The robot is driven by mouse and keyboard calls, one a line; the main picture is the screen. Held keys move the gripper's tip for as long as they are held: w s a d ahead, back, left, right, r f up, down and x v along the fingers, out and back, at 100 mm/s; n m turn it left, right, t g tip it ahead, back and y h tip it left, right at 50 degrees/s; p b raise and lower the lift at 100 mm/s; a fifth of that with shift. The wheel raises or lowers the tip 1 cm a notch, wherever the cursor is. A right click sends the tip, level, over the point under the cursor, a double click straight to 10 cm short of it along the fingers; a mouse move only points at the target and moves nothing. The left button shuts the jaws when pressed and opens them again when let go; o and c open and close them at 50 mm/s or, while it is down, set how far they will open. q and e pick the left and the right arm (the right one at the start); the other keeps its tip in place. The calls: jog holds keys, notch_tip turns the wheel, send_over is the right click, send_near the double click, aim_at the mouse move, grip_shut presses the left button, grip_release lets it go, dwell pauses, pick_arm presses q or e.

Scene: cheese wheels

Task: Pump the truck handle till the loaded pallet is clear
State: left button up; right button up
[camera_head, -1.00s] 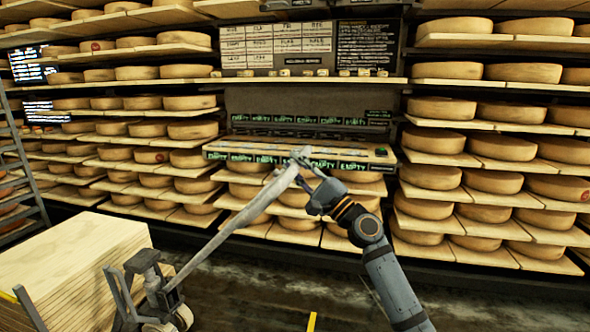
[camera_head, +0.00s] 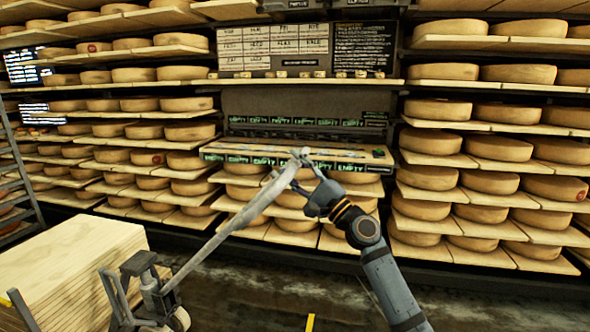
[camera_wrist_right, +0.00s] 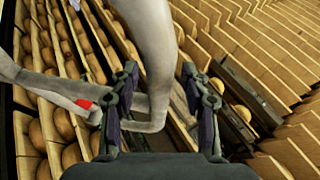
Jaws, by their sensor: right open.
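The grey truck handle (camera_head: 232,227) slopes up to the right from the pallet truck (camera_head: 146,283) at the lower left. Its top end is by my right gripper (camera_head: 304,176). My right gripper is open, with its fingers spread beside the handle's top. In the right wrist view, the handle's shaft (camera_wrist_right: 152,45) and looped grip with a red part (camera_wrist_right: 84,104) lie between and beyond the two fingers (camera_wrist_right: 163,108). I cannot tell whether they touch. A stack of pale boards (camera_head: 75,262) sits beside the truck. The pallet under it is not visible. My left gripper is not in view.
Shelves of cheese wheels (camera_head: 500,149) fill the back wall on both sides. A ledge with "EMPTY" labels (camera_head: 262,160) stands in the middle behind the handle. A metal rack (camera_head: 18,165) is at the far left. The dark floor (camera_head: 270,290) right of the truck is clear.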

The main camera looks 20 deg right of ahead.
jog(key=v, duration=0.7)
jog(key=shift+d+f, duration=0.15)
jog(key=shift+s, duration=0.2)
